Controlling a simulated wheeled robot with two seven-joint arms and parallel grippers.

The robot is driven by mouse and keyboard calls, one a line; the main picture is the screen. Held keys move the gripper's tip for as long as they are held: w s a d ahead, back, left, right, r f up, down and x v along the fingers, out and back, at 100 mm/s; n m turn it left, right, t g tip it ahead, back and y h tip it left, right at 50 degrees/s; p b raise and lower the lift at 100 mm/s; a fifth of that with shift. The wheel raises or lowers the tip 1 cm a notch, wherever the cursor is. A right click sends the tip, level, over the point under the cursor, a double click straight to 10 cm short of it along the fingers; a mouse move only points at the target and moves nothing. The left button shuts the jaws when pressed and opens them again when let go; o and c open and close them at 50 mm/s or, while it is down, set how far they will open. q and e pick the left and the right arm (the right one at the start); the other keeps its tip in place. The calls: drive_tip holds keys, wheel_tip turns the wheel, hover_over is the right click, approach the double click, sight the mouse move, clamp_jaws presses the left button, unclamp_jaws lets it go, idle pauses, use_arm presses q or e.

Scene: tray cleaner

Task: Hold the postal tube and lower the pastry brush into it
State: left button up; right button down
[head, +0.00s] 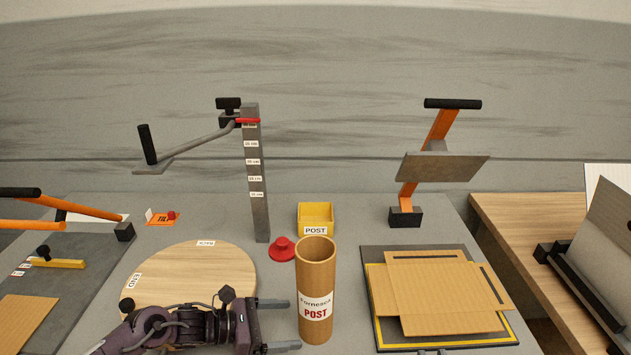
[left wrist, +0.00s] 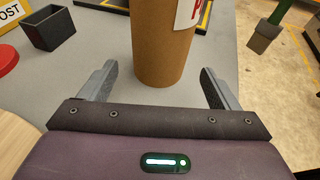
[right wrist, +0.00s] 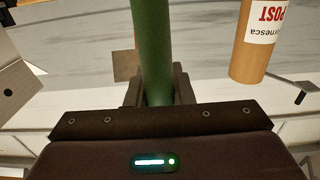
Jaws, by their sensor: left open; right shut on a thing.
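The brown cardboard postal tube (head: 316,265) stands upright on the grey table, its open mouth up and a POST label on its side. It also shows in the left wrist view (left wrist: 160,40). My left gripper (head: 291,324) is low at the tube's left side, open, its fingers pointing at the tube and apart from it. My right gripper (right wrist: 155,88) is shut on the green handle of the pastry brush (right wrist: 152,45), out of the head view. The brush's green handle and brownish end also show in the left wrist view (left wrist: 265,35), off the table's edge, clear of the tube.
A red knob (head: 282,249) and a yellow POST bin (head: 316,217) stand behind the tube. A round wooden board (head: 190,275) lies left, under my left arm. Flat cardboard (head: 440,290) lies on a yellow-edged mat to the right. A tall grey post (head: 256,180) stands behind.

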sight(300, 324)
use_arm(q)
drive_tip(key=x, duration=0.3)
drive_tip(key=d+b, duration=0.1)
drive_tip(key=f+b, duration=0.1)
drive_tip(key=b, duration=0.1)
drive_tip(key=shift+w+d, duration=0.3)
drive_tip(key=shift+d, duration=0.1)
drive_tip(key=shift+b+x, duration=0.75)
drive_tip(key=shift+d+r, duration=0.1)
drive_tip(key=shift+r, duration=0.05)
drive_tip(key=c, duration=0.7)
